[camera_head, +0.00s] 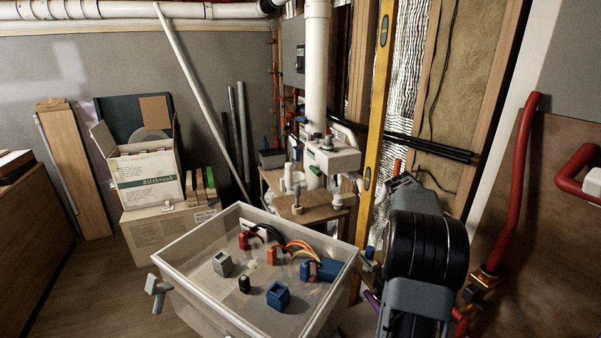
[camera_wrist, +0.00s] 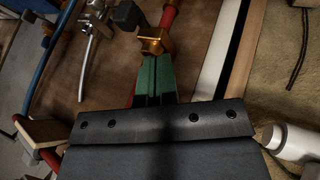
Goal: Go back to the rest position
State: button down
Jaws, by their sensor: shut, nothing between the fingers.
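In the wrist view, my gripper (camera_wrist: 157,62) shows as two green fingers lying side by side beyond a dark bracket with screws. The fingers are shut with nothing between them. Their tips appear just below a brass fitting (camera_wrist: 152,41) on a red pipe (camera_wrist: 169,14); I cannot tell whether they touch it. In the head view, my black and grey arm stands at the right of centre, and the fingers cannot be made out there. The red pipe (camera_head: 521,190) and brass fitting (camera_head: 485,277) show to the arm's right.
A clear-walled bin (camera_head: 190,296) with connectors and small blocks stands left of my arm. A yellow level (camera_head: 376,130) leans behind it. A wooden stand (camera_head: 312,209) is at the back centre, cardboard boxes (camera_head: 165,232) at the left. Floor (camera_head: 100,290) shows free at lower left.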

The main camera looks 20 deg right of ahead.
jog(key=w+a+f+n+t+y, duration=0.1)
jog(key=a+f+n+t, duration=0.1)
jog(key=a+n, duration=0.4)
jog(key=w+a+f+n+t+y, duration=0.1)
jog(key=a+f+n+t, duration=0.15)
jog(key=a+n, duration=0.45)
jog(key=s+a+r+n+t+y, duration=0.1)
jog(key=s+a+n+t, duration=0.1)
jog(key=a, duration=1.1)
jog(key=s+a+r+n+t+y, duration=0.1)
jog(key=s+a+r+n+t, duration=0.1)
jog(key=a, duration=1.2)
jog(key=s+n+t, duration=0.1)
jog(key=s+n, duration=0.1)
jog(key=shift+s+r+n+y, duration=0.15)
jog(key=shift+s+n+y, duration=0.15)
jog(key=shift+s, duration=0.05)
